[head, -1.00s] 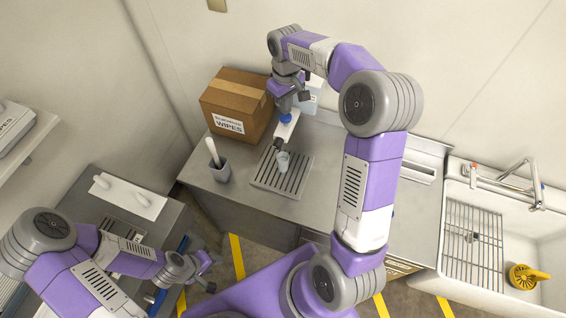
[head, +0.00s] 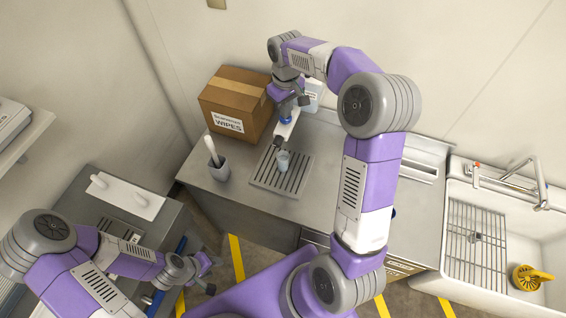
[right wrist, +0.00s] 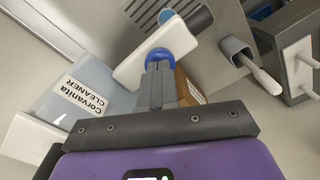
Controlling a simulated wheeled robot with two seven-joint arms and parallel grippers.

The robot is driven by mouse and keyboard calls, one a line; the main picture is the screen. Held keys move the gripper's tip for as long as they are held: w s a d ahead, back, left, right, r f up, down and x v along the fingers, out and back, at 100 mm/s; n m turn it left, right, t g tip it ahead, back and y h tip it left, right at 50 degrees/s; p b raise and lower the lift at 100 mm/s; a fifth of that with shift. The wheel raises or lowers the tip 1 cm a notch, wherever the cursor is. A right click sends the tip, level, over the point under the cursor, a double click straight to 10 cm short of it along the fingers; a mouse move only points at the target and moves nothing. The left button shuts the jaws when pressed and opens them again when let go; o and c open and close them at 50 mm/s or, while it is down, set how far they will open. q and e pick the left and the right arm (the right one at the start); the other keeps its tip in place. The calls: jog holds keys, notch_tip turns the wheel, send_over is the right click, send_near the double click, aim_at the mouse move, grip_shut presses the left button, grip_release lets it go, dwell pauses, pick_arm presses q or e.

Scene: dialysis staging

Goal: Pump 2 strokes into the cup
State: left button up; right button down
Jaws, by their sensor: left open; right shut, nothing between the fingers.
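The cup (head: 283,160), small and pale blue, stands on the slotted drip tray (head: 262,181) on the steel counter. It also shows at the top of the right wrist view (right wrist: 166,16). The pump has a white spout arm (head: 287,128) with a dark tip over the cup, and a blue knob (right wrist: 172,42). My right gripper (right wrist: 160,72) is shut and empty, fingertips at the blue knob. Contact and the cup's contents are unclear. My left gripper (head: 207,272) is open, away at lower left.
A cardboard wipes box (head: 236,104) stands left of the pump. A grey holder (head: 218,172) with a white-handled tool stands left of the tray. A sink (head: 515,215) with a rack and yellow object is at right. The counter right of the tray is clear.

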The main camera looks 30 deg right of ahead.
jog(key=shift+f, duration=0.4)
jog(key=shift+r, duration=0.1)
jog(key=shift+r+p, duration=1.55)
jog(key=shift+r, duration=0.25)
jog(key=shift+f, duration=0.25)
